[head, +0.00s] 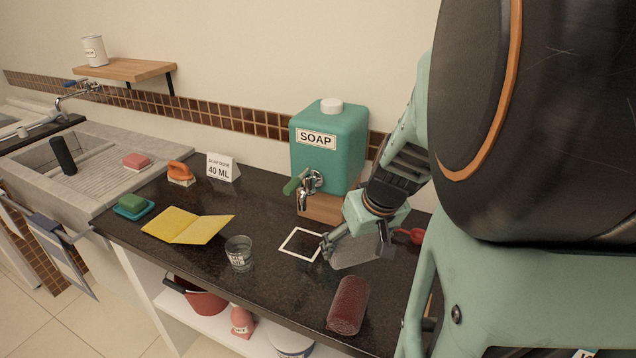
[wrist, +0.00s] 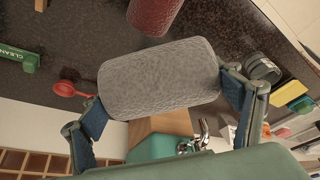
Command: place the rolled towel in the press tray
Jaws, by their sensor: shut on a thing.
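A grey rolled towel (head: 357,254) is held between the fingers of my gripper (head: 354,243), above the dark counter. In the wrist view the grey towel (wrist: 158,78) lies crosswise, with a finger of my gripper (wrist: 161,92) against each end. A dark red roll (head: 348,305) lies on the counter near the front edge, and its lower part shows in the wrist view (wrist: 155,14). I cannot make out a press tray in either view.
A teal soap dispenser (head: 330,150) stands behind the gripper on a wooden block. A white square outline (head: 301,244), a glass (head: 239,254) and a yellow cloth (head: 190,227) are to the left. A red scoop (head: 408,235) lies at right. A green CLEAN sign (wrist: 18,56) shows in the wrist view.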

